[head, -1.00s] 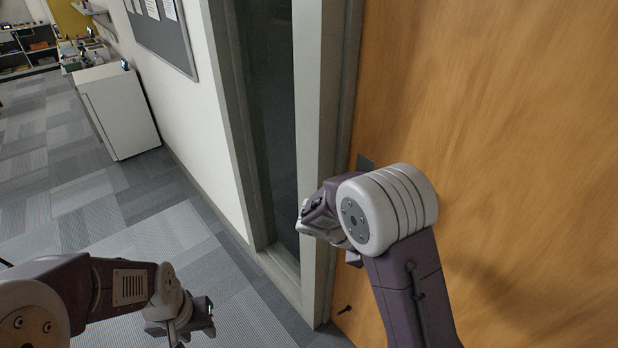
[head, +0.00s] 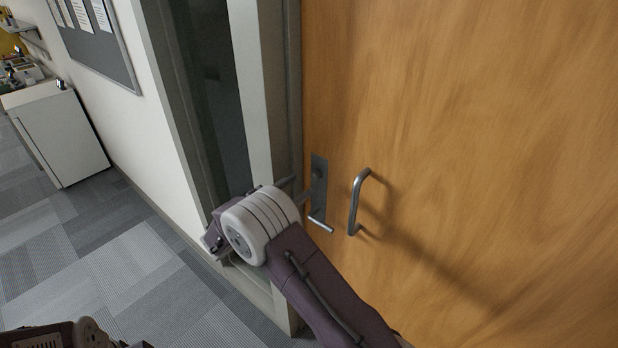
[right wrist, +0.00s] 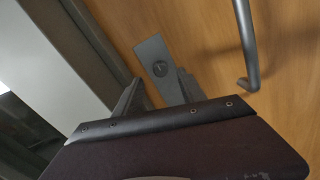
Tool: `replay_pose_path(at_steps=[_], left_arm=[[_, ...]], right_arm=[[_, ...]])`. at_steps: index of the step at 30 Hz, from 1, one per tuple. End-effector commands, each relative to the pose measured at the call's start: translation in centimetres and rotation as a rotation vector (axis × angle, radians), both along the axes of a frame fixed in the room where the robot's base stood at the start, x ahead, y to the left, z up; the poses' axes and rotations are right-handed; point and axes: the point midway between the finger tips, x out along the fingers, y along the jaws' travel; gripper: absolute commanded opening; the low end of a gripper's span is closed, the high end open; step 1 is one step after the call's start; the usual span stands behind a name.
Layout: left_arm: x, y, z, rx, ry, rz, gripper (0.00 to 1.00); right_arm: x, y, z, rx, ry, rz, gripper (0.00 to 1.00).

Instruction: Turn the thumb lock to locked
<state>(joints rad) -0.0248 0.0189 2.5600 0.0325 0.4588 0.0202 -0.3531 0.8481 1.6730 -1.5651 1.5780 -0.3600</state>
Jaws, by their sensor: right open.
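The thumb lock (right wrist: 160,68) is a small dark round piece on a grey metal plate (right wrist: 150,52) fixed to the wooden door. The plate (head: 319,180) also shows in the head view, with a lever handle (head: 320,225) at its lower end. My right gripper (head: 298,190) is open and empty, pointing at the plate from its left side. My left gripper's jaws are outside the head view.
A metal pull handle (head: 356,202) stands out from the door just right of the plate. The grey door frame (head: 255,90) runs along the left. A white cabinet (head: 65,135) stands by the far wall. The carpet (head: 100,250) between is clear.

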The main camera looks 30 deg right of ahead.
Motion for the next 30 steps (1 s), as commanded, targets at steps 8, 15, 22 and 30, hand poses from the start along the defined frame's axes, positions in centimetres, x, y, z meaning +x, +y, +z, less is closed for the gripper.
replay_pose_path(at_steps=[8, 15, 22, 30], left_arm=[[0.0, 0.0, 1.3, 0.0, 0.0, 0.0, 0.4], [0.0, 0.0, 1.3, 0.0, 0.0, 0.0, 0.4], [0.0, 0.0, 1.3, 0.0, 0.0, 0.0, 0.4], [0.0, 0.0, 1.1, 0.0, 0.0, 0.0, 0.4]], right_arm=[[1.6, -4.8, 0.1, 0.001, 0.0, -0.002, 0.48], [2.0, -5.5, 0.0, 0.002, 0.0, 0.0, 0.48], [2.0, -5.5, 0.0, 0.002, 0.0, 0.0, 0.14], [1.9, -5.5, -0.1, 0.006, -0.006, 0.0, 0.0]])
